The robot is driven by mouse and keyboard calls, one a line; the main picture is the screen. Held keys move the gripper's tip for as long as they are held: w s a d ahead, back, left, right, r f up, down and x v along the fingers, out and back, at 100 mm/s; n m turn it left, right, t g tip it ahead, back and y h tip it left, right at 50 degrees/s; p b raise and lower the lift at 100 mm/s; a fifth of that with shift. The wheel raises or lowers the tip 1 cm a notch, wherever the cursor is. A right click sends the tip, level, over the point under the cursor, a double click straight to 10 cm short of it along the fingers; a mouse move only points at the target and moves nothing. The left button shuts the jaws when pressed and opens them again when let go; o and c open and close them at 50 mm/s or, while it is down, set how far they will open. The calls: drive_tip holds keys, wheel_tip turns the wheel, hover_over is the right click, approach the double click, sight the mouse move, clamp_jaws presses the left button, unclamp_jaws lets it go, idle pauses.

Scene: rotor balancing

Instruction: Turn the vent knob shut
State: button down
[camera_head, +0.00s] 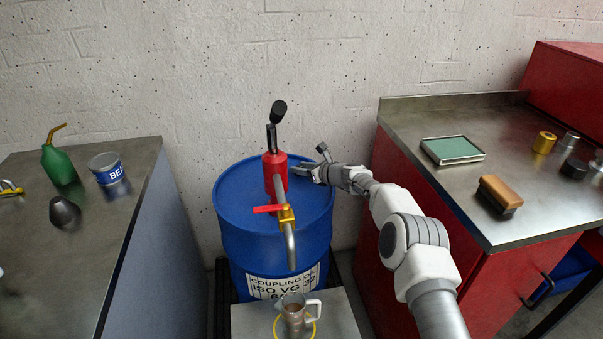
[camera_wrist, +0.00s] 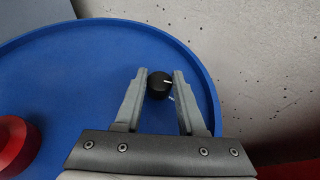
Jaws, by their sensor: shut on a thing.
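The vent knob (camera_wrist: 157,88) is a small round black knob with a white pointer line, on the blue drum lid near its rim. In the wrist view its line points right, and a small pale mark (camera_wrist: 172,98) shows on the lid just below right of it. My gripper (camera_wrist: 160,76) is shut on the knob, one finger on each side. In the head view my gripper (camera_head: 300,171) reaches in from the right over the blue drum (camera_head: 265,250). The knob cannot be made out there.
A red pump (camera_head: 274,172) with a handle and a brass tap (camera_head: 286,216) stands on the drum, left of my gripper. A metal jug (camera_head: 293,318) stands below the spout. Benches flank the drum: one with a green oil can (camera_head: 59,165), one with a green-topped tray (camera_head: 452,149).

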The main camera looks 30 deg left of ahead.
sight(298, 166)
drive_tip(key=shift+r+n+g+b, duration=0.15)
drive_tip(key=shift+n+g+b, duration=0.25)
drive_tip(key=shift+b, duration=0.95)
drive_tip(key=c, duration=0.6)
unclamp_jaws()
drive_tip(key=shift+o, duration=0.5)
drive_tip(key=shift+d, duration=0.15)
drive_tip(key=shift+d+r+p, duration=0.25)
drive_tip(key=shift+d+p, duration=0.2)
drive_tip(key=shift+d, duration=0.3)
drive_tip(key=shift+s+d+r+p, duration=0.3)
drive_tip(key=shift+d, duration=0.25)
drive_tip(key=p+v, duration=0.1)
drive_tip(key=v, duration=1.3)
drive_tip(key=shift+d+p, duration=0.2)
drive_tip(key=shift+p, duration=0.2)
